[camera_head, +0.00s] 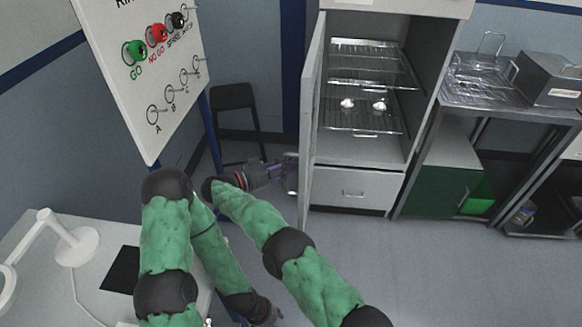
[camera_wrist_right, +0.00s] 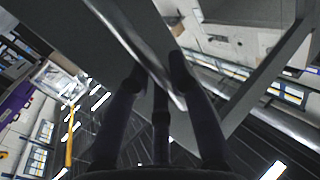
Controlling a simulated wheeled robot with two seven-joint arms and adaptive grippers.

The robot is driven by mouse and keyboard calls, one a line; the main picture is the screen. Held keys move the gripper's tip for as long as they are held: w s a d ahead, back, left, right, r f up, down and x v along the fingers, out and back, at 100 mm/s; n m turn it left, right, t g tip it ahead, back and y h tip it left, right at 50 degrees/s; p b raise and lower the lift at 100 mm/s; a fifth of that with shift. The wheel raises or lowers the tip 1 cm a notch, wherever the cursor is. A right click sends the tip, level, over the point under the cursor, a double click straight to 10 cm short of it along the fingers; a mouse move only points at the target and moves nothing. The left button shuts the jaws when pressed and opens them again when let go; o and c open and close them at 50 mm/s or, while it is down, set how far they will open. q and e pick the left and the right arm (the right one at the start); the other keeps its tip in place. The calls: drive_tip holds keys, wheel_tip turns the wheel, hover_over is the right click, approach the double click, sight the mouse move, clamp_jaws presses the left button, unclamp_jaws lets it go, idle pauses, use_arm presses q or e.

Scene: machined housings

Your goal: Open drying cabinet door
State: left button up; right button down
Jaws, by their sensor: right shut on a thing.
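The drying cabinet (camera_head: 355,150) stands open, with wire racks inside. Its door (camera_head: 311,95) is swung out to the left and shows nearly edge-on. My right gripper (camera_head: 290,172) is at the lower outer side of the door. In the right wrist view, the dark fingers (camera_wrist_right: 160,78) are closed around a shiny metal bar, the door handle (camera_wrist_right: 133,42), beside a grey panel. The handle is hard to make out in the head view. My left gripper (camera_head: 268,315) is low at the bottom edge, small and dark; its fingers are unclear.
Two small light parts (camera_head: 379,106) sit on a rack (camera_head: 362,122) in the cabinet. A drawer (camera_head: 353,190) is below. A steel table (camera_head: 500,100) stands right. A board with knobs and hooks (camera_head: 150,85) and a dark stool (camera_head: 235,97) are left. Floor before the cabinet is clear.

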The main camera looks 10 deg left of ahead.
drive_tip(key=shift+s+a+f, duration=0.15)
drive_tip(key=shift+f, duration=0.1)
drive_tip(key=c, duration=1.1)
unclamp_jaws()
drive_tip(key=shift+r, duration=0.1)
drive_tip(key=shift+r, duration=0.15)
